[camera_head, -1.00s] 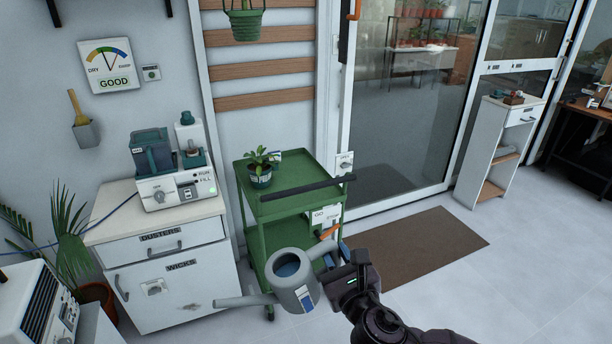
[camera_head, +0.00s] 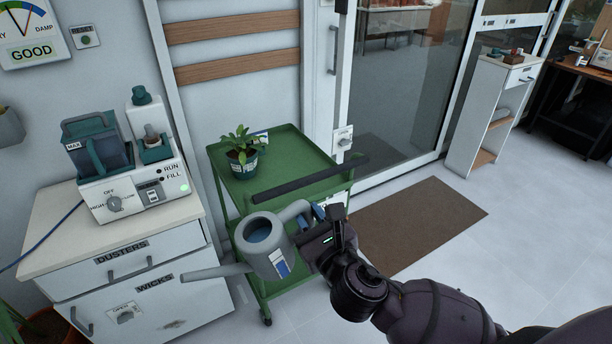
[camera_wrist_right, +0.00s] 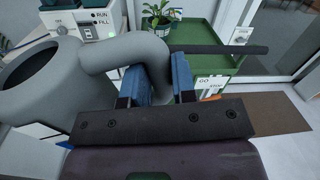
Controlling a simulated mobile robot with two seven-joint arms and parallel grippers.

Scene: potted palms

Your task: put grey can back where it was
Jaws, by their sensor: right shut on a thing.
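The grey can (camera_head: 268,248) is a watering can with a long spout pointing left and a blue-and-white label. My right gripper (camera_head: 318,218) is shut on its curved handle and holds it, roughly upright, in front of the green cart (camera_head: 285,149). In the right wrist view, the blue fingers of the gripper (camera_wrist_right: 160,82) sit around the handle of the can (camera_wrist_right: 42,82). In the head view the can hides part of the cart's lower area. I cannot tell whether it touches the cart. My left gripper is not in view.
A potted plant (camera_head: 242,156) stands on the cart's top, with a dark bar (camera_head: 311,179) along its front edge. A white cabinet (camera_head: 130,262) with a humidifier-like machine (camera_head: 135,190) stands left. A brown mat (camera_head: 420,222) lies on the floor at right.

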